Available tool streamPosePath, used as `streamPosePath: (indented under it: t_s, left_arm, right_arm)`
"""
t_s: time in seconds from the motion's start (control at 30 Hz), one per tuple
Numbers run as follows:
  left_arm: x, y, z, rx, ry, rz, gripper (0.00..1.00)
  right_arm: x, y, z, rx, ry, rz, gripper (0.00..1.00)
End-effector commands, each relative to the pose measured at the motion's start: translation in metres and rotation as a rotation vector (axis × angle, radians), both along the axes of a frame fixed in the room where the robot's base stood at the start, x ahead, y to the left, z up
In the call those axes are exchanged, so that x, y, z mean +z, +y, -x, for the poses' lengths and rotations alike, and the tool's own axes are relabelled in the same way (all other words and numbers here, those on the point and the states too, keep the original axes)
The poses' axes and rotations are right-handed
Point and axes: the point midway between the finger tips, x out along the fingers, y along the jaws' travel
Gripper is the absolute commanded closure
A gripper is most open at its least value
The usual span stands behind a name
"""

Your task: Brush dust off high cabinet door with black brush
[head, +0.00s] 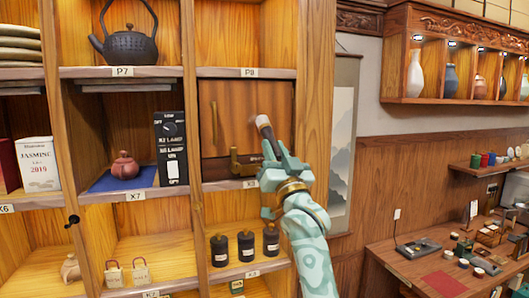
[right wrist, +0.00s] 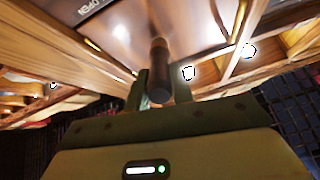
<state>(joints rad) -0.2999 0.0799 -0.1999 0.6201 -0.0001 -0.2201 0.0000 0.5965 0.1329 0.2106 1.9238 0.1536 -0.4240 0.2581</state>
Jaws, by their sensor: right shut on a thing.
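My right gripper (head: 270,160) is in front of the door's lower right part. It is shut on the black brush (head: 268,136), which points up and slightly left, with a pale end at the top. In the right wrist view the brush (right wrist: 159,65) is a dark upright cylinder between the fingers. I cannot tell whether it touches the door. No dust can be made out. My left gripper is not in view.
Black jars (head: 245,246) stand on the shelf below. A dark teapot (head: 128,45) and a small red teapot (head: 125,166) stand on shelves to the left. A wooden table (head: 410,270) with small items is at right.

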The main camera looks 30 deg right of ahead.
Motion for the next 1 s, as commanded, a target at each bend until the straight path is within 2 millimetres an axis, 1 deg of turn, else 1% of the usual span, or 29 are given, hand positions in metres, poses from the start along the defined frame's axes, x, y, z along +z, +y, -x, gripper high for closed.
streamPosePath:
  t_s: [0.1,0.23,0.33,0.5,0.63,0.77,1.0]
  left_arm:
    - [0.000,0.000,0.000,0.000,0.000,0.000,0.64]
    - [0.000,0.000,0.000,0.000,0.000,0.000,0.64]
    - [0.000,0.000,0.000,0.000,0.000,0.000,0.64]
    - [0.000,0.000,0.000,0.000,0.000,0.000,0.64]
    - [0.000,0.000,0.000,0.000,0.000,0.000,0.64]
    - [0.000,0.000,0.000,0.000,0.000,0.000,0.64]
    - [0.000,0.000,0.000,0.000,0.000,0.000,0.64]
  right_arm:
    - [0.000,-0.004,0.001,0.000,0.000,0.000,1.00]
    - [0.000,-0.003,-0.002,0.001,0.000,0.000,1.00]
    - [0.000,0.003,-0.004,0.002,-0.001,-0.002,1.00]
    - [0.000,0.021,-0.010,0.003,0.000,-0.003,1.00]
    - [0.000,0.031,-0.013,0.003,0.000,-0.003,1.00]
    - [0.000,0.035,-0.014,0.002,0.001,0.000,1.00]
    - [0.000,0.035,-0.014,0.001,0.002,0.000,1.00]
